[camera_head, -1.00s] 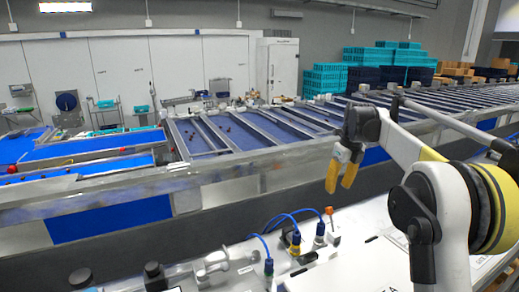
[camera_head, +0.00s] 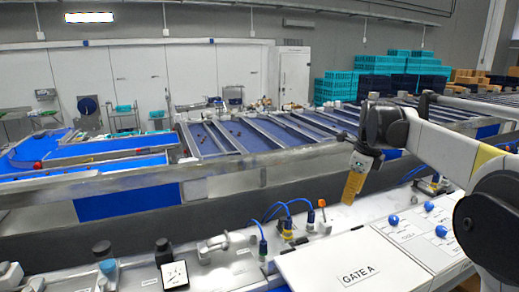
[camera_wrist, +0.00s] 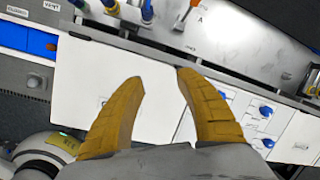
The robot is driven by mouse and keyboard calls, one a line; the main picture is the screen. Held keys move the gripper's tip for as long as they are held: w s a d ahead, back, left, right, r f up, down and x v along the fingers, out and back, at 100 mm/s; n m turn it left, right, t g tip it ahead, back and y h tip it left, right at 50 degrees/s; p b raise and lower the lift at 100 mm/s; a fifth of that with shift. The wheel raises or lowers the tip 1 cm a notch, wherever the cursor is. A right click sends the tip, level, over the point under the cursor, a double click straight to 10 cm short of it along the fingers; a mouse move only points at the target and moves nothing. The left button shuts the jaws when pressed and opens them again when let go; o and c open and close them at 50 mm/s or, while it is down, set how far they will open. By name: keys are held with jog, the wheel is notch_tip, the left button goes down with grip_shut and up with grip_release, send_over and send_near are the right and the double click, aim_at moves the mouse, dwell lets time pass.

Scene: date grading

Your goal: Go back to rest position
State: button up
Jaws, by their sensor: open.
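My gripper (camera_head: 352,188) hangs at the right of the head view, its yellow fingers pointing down above the grey machine top. In the wrist view my gripper (camera_wrist: 160,85) shows two yellow fingers spread apart with nothing between them. Below the fingers lies a white panel, the GATE A box (camera_head: 350,262), which also shows in the wrist view (camera_wrist: 100,75). No date is held. My arm reaches in from the right edge of the head view.
Blue conveyor lanes (camera_head: 120,165) with a few dark items run behind a metal rail (camera_head: 240,165). Blue cables (camera_head: 280,210) rise from the machine top near my gripper. A panel with blue knobs (camera_head: 393,220) is at the right. Teal crates (camera_head: 335,88) are stacked far behind.

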jog(key=s+a+r+n+t, duration=0.1)
jog(key=s+a+n, duration=0.2)
jog(key=s+n, duration=0.4)
jog(key=s+a+r+n+t, duration=0.15)
jog(key=s+n, duration=0.35)
jog(key=s, duration=0.5)
jog(key=s+a+f+n+t, duration=0.1)
jog(key=s+a+f+n, duration=0.1)
jog(key=s+f+n, duration=0.5)
jog(key=s+a+f+n+t, duration=0.1)
jog(key=s+f+n, duration=0.3)
jog(key=s, duration=0.5)
notch_tip(320, 180, down, 26)
jog(key=n+b, duration=0.2)
jog(key=b, duration=2.4)
jog(key=shift+s+a+f+n+b, duration=0.25)
jog(key=shift+n+b, duration=0.05)
